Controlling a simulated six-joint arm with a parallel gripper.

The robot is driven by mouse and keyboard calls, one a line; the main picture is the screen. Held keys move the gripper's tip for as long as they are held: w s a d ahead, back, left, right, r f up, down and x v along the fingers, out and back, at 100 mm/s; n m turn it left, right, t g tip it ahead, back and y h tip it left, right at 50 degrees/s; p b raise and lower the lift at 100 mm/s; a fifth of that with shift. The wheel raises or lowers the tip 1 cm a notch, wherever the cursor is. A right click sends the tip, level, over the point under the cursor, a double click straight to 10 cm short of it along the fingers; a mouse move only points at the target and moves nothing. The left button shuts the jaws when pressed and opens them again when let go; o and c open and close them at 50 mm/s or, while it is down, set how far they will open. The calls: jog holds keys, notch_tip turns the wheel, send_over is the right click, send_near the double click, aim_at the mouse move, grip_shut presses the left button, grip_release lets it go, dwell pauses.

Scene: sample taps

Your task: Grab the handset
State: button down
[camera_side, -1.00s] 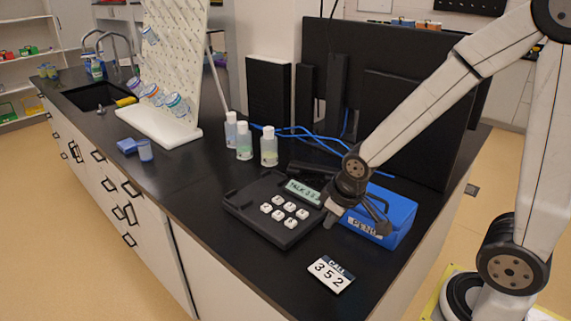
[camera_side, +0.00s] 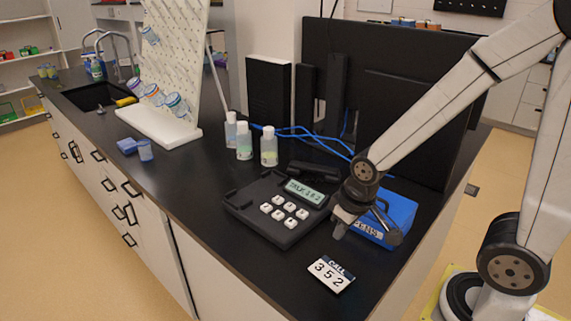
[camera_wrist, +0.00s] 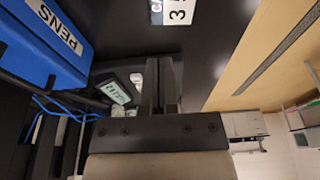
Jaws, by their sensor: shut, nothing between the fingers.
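The handset (camera_side: 313,171) is a dark bar lying on the black bench behind the desk phone, off its base. I cannot pick it out in the wrist view. The phone base (camera_side: 241,207) is black with several white keys (camera_side: 285,211) and a lit display (camera_side: 304,192) that seems to read TALK and digits. The display also shows in the wrist view (camera_wrist: 114,92). My gripper (camera_side: 338,231) is shut and empty, pointing down just right of the phone, in front of the blue box and apart from the handset. Its fingers show in the wrist view (camera_wrist: 162,84).
A blue box marked PENS (camera_side: 385,220) stands right behind my gripper. A card reading CALL 352 (camera_side: 331,273) lies near the front edge. Bottles (camera_side: 268,147) stand behind the phone, with blue cables (camera_side: 305,133) and dark panels (camera_side: 405,125) at the back.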

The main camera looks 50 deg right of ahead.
dwell(0.3)
jog(key=shift+c, duration=0.6)
grip_release()
jog(key=shift+r, duration=0.1)
